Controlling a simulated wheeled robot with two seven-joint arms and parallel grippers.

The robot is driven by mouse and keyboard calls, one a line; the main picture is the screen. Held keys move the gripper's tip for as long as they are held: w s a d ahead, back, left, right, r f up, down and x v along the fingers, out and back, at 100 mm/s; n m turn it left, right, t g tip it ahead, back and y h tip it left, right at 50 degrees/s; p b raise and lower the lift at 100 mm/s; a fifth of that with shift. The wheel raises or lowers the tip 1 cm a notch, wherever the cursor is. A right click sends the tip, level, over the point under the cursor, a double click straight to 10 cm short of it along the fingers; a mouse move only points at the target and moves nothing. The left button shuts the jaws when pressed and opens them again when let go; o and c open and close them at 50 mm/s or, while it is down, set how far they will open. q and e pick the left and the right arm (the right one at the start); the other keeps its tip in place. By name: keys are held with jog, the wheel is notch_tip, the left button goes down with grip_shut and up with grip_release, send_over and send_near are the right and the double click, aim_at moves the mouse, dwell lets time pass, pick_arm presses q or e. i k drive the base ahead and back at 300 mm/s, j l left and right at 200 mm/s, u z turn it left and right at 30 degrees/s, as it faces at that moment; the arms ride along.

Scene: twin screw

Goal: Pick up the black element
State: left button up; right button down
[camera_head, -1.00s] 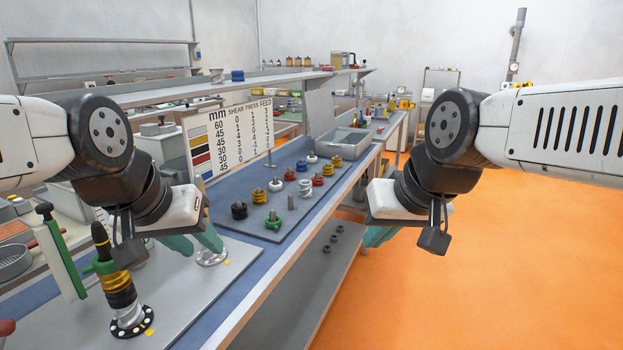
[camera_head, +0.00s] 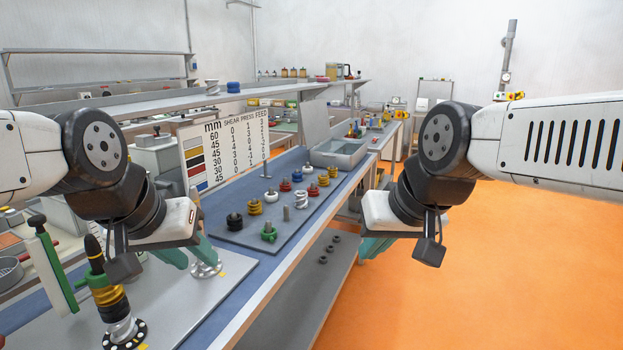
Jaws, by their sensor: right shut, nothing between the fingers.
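A black element (camera_head: 234,222) sits at the near left corner of a grey board (camera_head: 245,240) on the blue bench, with a peg standing up through it. My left gripper (camera_head: 202,268) has its teal fingers apart, left of and nearer than the black element, apart from it. A silver flanged piece shows behind its fingertips. My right gripper (camera_head: 366,256) is shut and empty, to the right of the bench edge over the lower shelf side, well away from the element.
Green (camera_head: 268,234), white, yellow, red and blue elements share the board. A grey bin (camera_head: 340,153) and a chart sign (camera_head: 225,150) stand behind. Orange floor is clear at right.

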aim_at(234, 225)
jog(key=u, duration=0.65)
jog(key=i+l, duration=0.2)
jog(key=l, duration=0.15)
jog(key=i+l, duration=0.2)
jog(key=l, duration=0.15)
jog(key=i+l+u, duration=0.15)
jog(key=l+u, duration=0.2)
jog(key=i+l+u, duration=0.1)
jog(key=l+u, duration=0.2)
jog(key=i+l+u, duration=0.1)
jog(key=l+u, duration=0.25)
jog(key=u, duration=0.5)
